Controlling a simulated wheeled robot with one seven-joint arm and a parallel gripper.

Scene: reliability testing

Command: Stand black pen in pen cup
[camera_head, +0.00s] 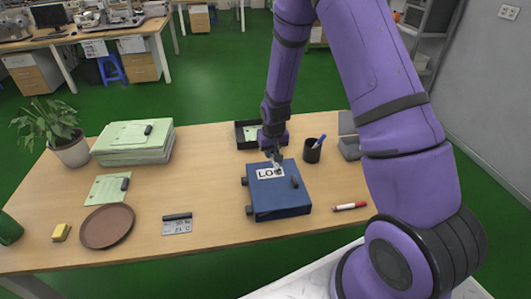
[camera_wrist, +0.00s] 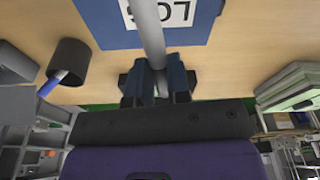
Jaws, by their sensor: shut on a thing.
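In the wrist view my gripper (camera_wrist: 158,82) is shut on a slim grey rod-like body, the pen (camera_wrist: 147,25). The pen runs from between the fingers out past the top edge, so its far end is hidden there. The dark pen cup (camera_head: 312,152) stands upright behind and right of the binder, apart from my gripper, with a blue pen leaning in it. The cup also shows at left in the wrist view (camera_wrist: 70,62).
A black tray (camera_head: 245,144) lies behind the binder. A red-and-white marker (camera_head: 350,206) lies at right. Grey blocks (camera_head: 349,148) stand right of the cup. A paper stack (camera_head: 133,155), plant (camera_head: 60,135) and brown plate (camera_head: 107,226) are at left.

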